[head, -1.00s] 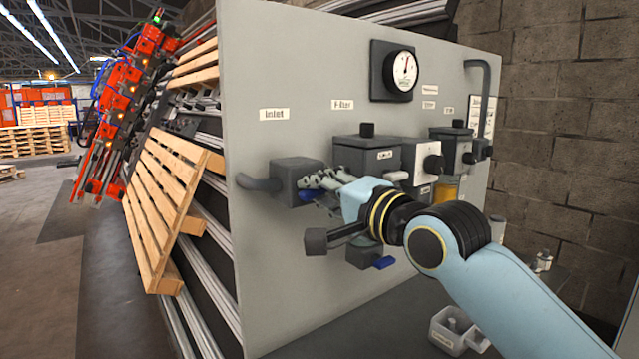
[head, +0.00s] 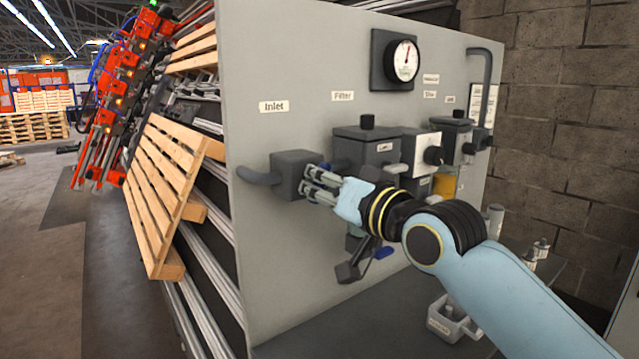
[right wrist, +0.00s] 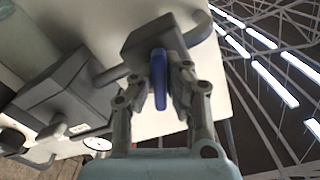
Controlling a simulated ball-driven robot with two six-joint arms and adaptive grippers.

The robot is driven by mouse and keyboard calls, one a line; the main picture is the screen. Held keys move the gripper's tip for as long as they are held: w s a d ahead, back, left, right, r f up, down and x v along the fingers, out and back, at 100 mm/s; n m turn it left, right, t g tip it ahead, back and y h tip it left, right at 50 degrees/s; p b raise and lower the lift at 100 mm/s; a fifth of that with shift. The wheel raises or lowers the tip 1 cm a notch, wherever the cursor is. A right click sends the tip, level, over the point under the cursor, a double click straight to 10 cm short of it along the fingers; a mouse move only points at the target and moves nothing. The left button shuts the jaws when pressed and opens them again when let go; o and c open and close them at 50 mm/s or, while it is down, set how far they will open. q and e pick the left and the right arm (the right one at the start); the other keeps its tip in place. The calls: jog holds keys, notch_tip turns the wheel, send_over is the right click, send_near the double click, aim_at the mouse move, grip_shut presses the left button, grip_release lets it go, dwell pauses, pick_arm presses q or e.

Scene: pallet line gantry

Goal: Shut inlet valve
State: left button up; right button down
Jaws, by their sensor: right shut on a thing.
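The inlet valve is a dark grey block (head: 294,170) on the grey panel, under the "Inlet" label (head: 274,106). My right gripper (head: 316,184) is at the block's right front side. In the right wrist view its fingers (right wrist: 168,92) are shut on the blue valve handle (right wrist: 158,70), one on each side. The handle stands edge-on to that camera in front of the valve block (right wrist: 155,38). In the head view the fingers hide most or all of the handle. My left gripper is not in view.
A filter block (head: 365,150), a white regulator block (head: 421,152) and a pressure gauge (head: 405,61) are on the panel to the right. Another blue handle (head: 384,253) is below the filter. A small grey bin (head: 452,318) stands low. A wooden pallet (head: 165,185) leans at left.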

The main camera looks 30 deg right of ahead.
jog(key=n, duration=0.4)
jog(key=shift+f+n+b, duration=0.15)
jog(key=shift+n+b, duration=0.15)
jog(key=shift+b, duration=0.1)
dwell(0.4)
jog(key=c, duration=1.3)
grip_release()
jog(key=shift+c, duration=0.2)
jog(key=s+d, duration=0.1)
jog(key=s, duration=1.1)
jog(key=shift+d, duration=0.35)
